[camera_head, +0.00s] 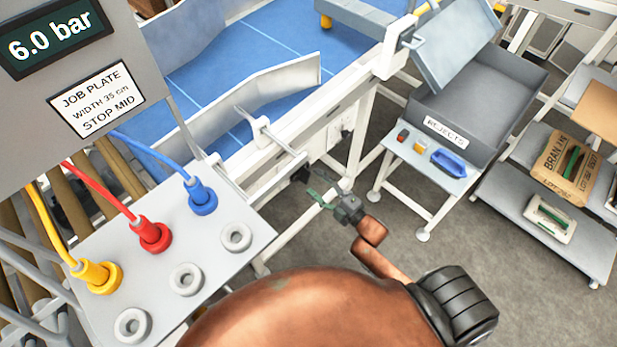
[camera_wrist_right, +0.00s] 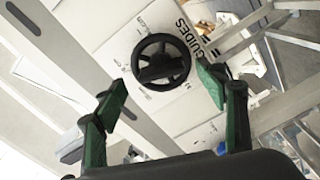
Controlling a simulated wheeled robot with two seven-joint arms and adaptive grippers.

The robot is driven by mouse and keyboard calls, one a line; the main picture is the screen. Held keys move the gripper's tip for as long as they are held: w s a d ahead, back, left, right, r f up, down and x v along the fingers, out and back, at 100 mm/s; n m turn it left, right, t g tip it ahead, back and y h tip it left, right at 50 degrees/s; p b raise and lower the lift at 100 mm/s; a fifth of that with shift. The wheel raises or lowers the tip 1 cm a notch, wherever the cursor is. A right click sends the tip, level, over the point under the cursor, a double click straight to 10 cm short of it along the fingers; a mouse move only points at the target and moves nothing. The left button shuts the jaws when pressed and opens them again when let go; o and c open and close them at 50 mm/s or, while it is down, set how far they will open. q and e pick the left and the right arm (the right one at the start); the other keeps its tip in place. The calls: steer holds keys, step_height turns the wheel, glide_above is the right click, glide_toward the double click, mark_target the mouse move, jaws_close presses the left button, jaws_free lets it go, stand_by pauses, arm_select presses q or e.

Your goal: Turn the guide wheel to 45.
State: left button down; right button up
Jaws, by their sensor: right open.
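The guide wheel (camera_wrist_right: 160,62) is a black handwheel on a white panel lettered "GUIDES" in the right wrist view. My right gripper (camera_wrist_right: 168,95) has its green fingers spread wide, one on each side of the wheel in that picture, and holds nothing. The head view shows this gripper (camera_head: 320,200) beside the conveyor frame, close to a small dark part that may be the wheel. The wheel's scale marks are too small to read. A job plate (camera_head: 97,98) reads "WIDTH 35 cm, STOP MID". My left gripper is not in view.
A connector panel (camera_head: 215,285) with yellow, red and blue plugs stands at left, under a display (camera_head: 55,37) reading 6.0 bar. The blue conveyor (camera_head: 265,50) with white guide rails lies behind. A "REJECTS" stand (camera_head: 475,90) and a shelf (camera_head: 510,205) are at right.

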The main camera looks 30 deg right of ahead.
mark_target(308, 178)
steer(key=shift+x, duration=2.05)
steer(key=shift+c, duration=0.3)
steer(key=shift+f, duration=0.1)
steer(key=c, duration=1.1)
